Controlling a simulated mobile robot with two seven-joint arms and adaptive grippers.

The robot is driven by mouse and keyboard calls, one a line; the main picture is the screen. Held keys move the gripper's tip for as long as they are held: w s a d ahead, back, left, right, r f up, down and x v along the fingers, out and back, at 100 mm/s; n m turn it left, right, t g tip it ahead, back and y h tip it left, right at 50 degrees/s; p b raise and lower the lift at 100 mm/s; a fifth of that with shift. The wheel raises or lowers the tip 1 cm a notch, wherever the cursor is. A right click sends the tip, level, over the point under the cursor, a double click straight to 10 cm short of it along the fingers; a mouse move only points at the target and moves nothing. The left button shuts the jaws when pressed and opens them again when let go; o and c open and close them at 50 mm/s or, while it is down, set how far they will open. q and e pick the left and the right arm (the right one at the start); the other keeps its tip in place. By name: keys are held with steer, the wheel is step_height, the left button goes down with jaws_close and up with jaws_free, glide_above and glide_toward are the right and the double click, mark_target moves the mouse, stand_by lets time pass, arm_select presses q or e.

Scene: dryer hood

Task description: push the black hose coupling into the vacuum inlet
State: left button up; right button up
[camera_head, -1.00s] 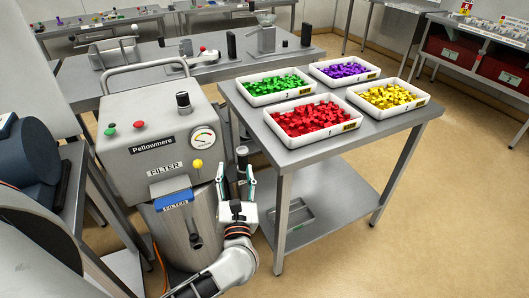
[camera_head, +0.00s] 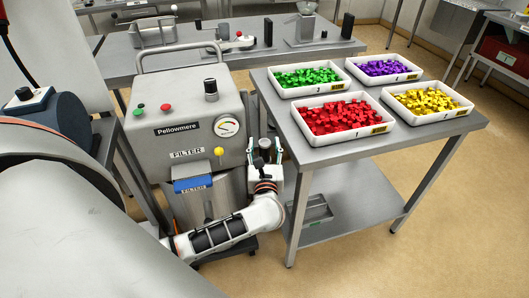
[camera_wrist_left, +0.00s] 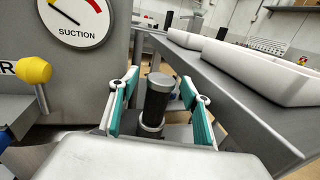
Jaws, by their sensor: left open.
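The black hose coupling (camera_wrist_left: 158,98) appears as an upright black cylinder in the left wrist view, its lower end at a metal collar (camera_wrist_left: 151,127). That collar looks like the vacuum inlet, but how deep the coupling sits is hidden. My right gripper is not in view.
A steel table (camera_head: 330,155) stands close to the right of my left gripper, holding several white trays of coloured pieces. The vacuum's yellow knob (camera_wrist_left: 33,70) and suction gauge (camera_wrist_left: 75,15) are at the left. Floor is clear at the right.

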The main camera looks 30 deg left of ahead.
arm_select(q)
steer(key=shift+w+a, duration=0.15)
steer(key=shift+w, duration=0.15)
jaws_close()
steer(key=shift+r, duration=0.1)
step_height(320, 180, up, 20)
steer(key=p, duration=0.1)
steer(key=shift+p, duration=0.3)
stand_by(0.4)
